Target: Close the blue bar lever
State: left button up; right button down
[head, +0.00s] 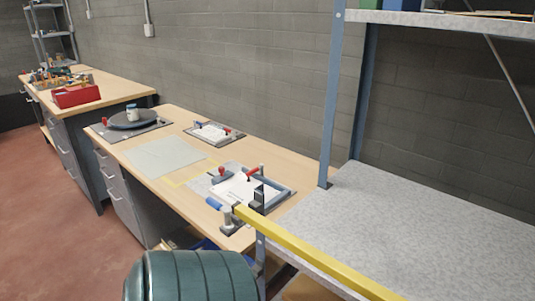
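A small lever with a blue handle (214,203) shows at the front corner of a fixture (240,189) on the wooden workbench. The handle sticks out to the left of a grey post (228,217) and looks nearly level. The fixture holds a white sheet or panel in a grey frame. A red-handled lever (251,171) is at its back, and another red part (221,172) is at its left. A dark upright block (258,194) stands at its right front. Neither of my grippers is in view.
A yellow beam (310,250) edges the grey shelf (390,220) at right; a blue shelf post (333,100) rises behind. A green ribbed round object (190,276) stands in front. The bench also holds a pale mat (164,157), a round dark plate (131,119) and a smaller fixture (213,132).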

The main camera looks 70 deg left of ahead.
aim_at(228, 225)
jog(key=k+l+u, duration=0.1)
jog(key=u, duration=2.3)
